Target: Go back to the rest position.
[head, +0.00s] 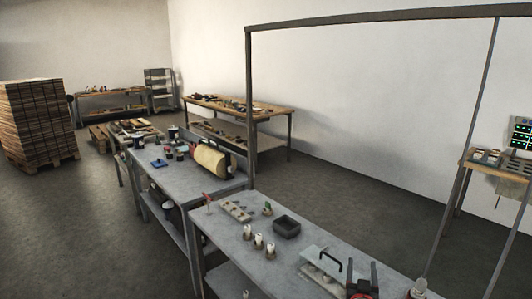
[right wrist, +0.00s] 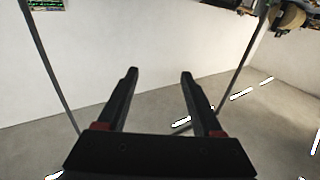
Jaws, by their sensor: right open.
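My right gripper (head: 362,266) is at the lower edge of the head view, over the near end of the grey metal bench (head: 290,233). Its two dark fingers with red parts are apart. In the right wrist view the gripper (right wrist: 159,74) is open with nothing between its fingers, and wall and floor show behind it. My left gripper is in neither view.
Close by on the bench are a black-handled carrier (head: 322,262), several white cylinders (head: 258,241), a dark square tray (head: 286,225) and a pale holed block (head: 235,210). A dark metal frame (head: 250,110) rises around the bench. Open floor (head: 90,220) lies left.

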